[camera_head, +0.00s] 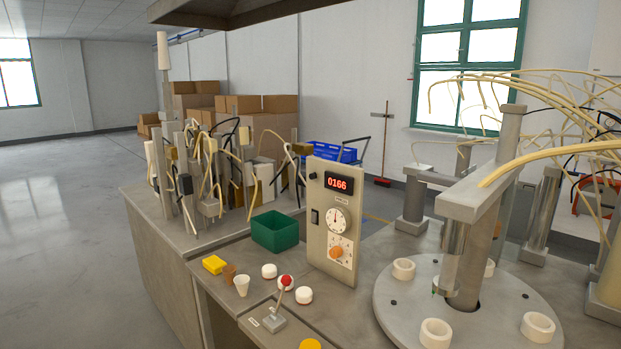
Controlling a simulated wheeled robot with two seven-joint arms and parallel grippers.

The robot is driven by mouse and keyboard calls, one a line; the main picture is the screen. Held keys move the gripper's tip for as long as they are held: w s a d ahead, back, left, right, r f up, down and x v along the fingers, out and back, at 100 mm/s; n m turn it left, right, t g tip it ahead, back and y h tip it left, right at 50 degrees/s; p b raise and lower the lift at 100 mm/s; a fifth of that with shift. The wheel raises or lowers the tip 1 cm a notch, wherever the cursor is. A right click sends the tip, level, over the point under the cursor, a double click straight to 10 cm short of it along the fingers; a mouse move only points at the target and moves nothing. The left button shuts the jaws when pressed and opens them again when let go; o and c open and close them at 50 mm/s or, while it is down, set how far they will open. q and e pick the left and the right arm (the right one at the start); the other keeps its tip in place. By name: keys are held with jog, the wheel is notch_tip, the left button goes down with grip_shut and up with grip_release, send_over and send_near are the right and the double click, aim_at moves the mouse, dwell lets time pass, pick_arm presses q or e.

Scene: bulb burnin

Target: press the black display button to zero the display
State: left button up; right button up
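A beige instrument panel (318,255) stands upright on the bench, a little right of centre. Its display (339,184) shows 0166 in red digits. A small round black button (313,176) sits to the left of the display, near the panel's upper left corner. A black rectangular switch (315,216) is lower on the same side. A white dial (336,220) and an orange knob (336,252) are below the display. Neither of my grippers shows in this view.
A round turntable (395,304) with a metal column stands at right. Cluttered wired posts stand behind left.

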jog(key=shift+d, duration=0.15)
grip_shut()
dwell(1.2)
